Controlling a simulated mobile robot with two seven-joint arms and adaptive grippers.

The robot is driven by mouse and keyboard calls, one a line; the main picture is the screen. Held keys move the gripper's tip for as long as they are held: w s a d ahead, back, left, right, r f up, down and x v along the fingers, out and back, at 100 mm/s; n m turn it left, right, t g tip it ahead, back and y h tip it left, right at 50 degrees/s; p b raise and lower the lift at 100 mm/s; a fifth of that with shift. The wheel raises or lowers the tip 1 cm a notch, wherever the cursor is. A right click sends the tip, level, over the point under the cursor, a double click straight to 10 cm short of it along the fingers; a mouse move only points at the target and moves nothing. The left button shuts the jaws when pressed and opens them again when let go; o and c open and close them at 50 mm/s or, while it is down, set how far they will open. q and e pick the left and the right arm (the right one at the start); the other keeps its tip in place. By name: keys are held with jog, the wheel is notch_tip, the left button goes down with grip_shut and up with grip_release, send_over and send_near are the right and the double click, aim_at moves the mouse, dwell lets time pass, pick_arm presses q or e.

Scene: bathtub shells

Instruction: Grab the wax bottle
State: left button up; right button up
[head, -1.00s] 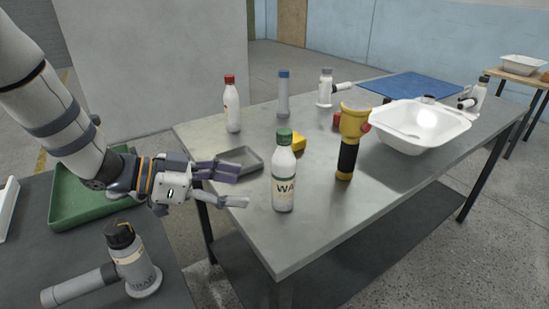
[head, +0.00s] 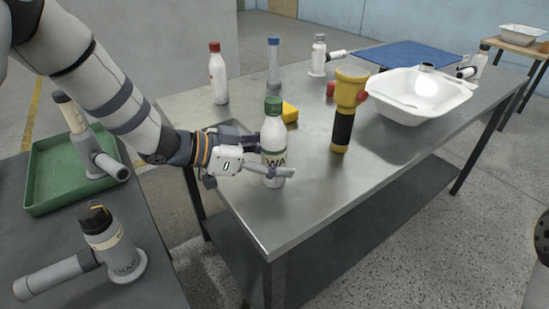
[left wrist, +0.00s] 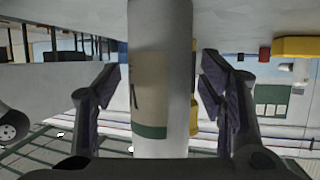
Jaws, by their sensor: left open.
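The wax bottle (head: 274,134) is white with a green cap and a label reading "WA". It stands upright near the front left edge of the metal table. My left gripper (head: 270,160) is at the bottle's lower half, with one finger in front of it. In the left wrist view the bottle (left wrist: 160,65) stands between the two open fingers (left wrist: 168,95), with a visible gap on each side. The other finger is mostly hidden behind the bottle in the head view. My right gripper is not seen.
On the metal table (head: 300,215) stand a yellow and black flashlight (head: 345,110), a red-capped bottle (head: 218,75), a blue-capped bottle (head: 274,62) and a white basin (head: 415,95). A yellow block (head: 290,112) lies behind the wax bottle. A green tray (head: 60,175) is at the left.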

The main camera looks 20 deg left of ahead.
pick_arm(q)
jog(key=shift+r, duration=0.1)
jog(key=c, duration=1.4)
